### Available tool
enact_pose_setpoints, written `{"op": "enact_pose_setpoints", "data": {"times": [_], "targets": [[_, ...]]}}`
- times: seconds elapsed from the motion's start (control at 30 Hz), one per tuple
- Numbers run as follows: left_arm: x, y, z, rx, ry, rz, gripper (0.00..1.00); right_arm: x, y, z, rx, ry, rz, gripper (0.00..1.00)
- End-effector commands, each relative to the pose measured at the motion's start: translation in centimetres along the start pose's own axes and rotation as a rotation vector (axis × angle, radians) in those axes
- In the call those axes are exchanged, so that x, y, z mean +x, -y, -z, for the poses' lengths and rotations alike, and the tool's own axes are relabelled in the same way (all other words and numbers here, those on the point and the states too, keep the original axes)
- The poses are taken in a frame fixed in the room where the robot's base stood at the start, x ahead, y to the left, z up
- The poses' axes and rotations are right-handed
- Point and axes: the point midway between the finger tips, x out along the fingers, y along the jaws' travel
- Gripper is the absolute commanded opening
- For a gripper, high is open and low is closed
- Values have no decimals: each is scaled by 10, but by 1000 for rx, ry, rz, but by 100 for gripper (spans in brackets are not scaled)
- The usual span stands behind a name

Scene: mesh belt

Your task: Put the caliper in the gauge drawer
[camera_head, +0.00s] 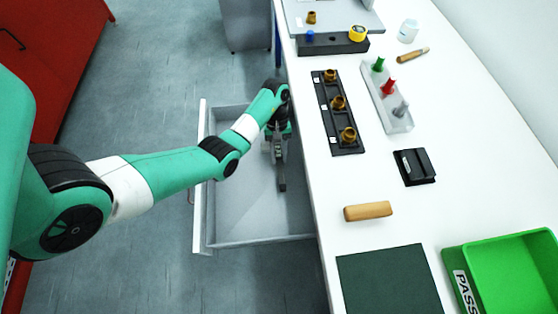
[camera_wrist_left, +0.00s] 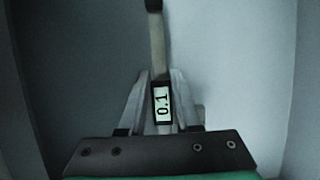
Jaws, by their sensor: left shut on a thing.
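The caliper (camera_head: 281,174) is a thin dark bar in the head view, hanging from my left gripper (camera_head: 279,140) over the open gauge drawer (camera_head: 232,214). In the left wrist view the caliper (camera_wrist_left: 162,104) shows its display reading 0.1, between the two fingers of my left gripper (camera_wrist_left: 161,100), which is shut on it. Its bar runs away from the gripper toward the top of that view. Grey drawer walls show around it. I cannot tell whether the caliper touches the drawer floor. My right gripper is not in view.
The white bench (camera_head: 385,222) lies right of the drawer. On it are a black tray with brass fittings (camera_head: 338,112), a rack of colored plugs (camera_head: 387,97), a black block (camera_head: 414,167), a wooden piece (camera_head: 368,211), a dark mat (camera_head: 388,280) and a green bin (camera_head: 510,270). A red cabinet (camera_head: 50,60) stands left.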

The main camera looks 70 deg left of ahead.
Motion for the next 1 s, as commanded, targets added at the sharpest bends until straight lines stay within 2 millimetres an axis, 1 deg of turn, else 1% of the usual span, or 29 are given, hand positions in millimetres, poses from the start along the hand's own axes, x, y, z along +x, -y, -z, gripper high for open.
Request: {"op": "enact_pose_setpoints", "data": {"times": [0.03,0.1,0.13,0.37,0.53,0.57,0.6,0.7,1.0], "targets": [[19,1,7,0,2,1,0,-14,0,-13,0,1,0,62],[29,0,11,0,1,1,0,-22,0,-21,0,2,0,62],[31,0,12,0,1,1,0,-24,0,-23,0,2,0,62],[28,0,10,0,1,1,0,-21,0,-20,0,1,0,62],[33,0,12,0,1,1,0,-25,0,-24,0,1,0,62],[31,1,12,0,1,1,37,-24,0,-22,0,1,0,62],[31,1,12,0,1,1,44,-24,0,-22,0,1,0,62],[31,1,12,0,1,1,62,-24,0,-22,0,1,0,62],[29,1,11,0,1,1,62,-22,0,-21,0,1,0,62]]}}
